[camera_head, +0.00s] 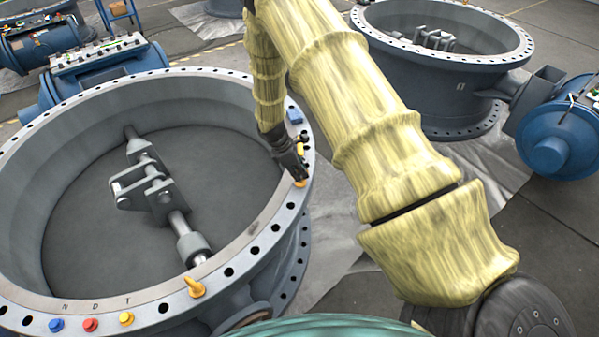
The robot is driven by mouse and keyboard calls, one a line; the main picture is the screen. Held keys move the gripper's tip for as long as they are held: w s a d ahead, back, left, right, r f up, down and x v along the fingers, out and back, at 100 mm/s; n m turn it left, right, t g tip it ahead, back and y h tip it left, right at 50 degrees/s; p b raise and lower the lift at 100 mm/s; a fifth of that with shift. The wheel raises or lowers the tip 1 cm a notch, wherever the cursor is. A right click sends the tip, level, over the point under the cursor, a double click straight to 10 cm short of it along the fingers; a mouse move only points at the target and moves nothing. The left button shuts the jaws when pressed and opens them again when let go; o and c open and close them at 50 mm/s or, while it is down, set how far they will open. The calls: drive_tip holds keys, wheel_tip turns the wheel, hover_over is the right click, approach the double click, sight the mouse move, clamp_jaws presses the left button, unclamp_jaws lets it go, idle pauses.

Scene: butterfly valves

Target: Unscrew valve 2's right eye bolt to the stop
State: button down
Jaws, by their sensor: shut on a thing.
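A large grey valve (45,277) with a bolted ring flange fills the left of the head view. An orange-yellow eye bolt (301,184) sits at the right side of its flange, mostly hidden by my gripper. My dark gripper (297,172) reaches down onto it from behind and is shut on it. How far the bolt's thread is out of the flange cannot be seen. A second orange eye bolt (195,287) stands at the near edge of the same flange, apart from my gripper. No number shows clearly on the valve.
Blue, red and yellow caps (90,325) sit on the near rim, and a blue block (295,115) lies on the right rim. Inside is a shaft with a bracket (150,190). Another valve (440,85) with a blue actuator (558,140) stands back right.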

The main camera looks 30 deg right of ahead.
idle(0.3)
drive_tip(key=c, duration=1.5)
unclamp_jaws()
drive_tip(key=v, duration=1.2)
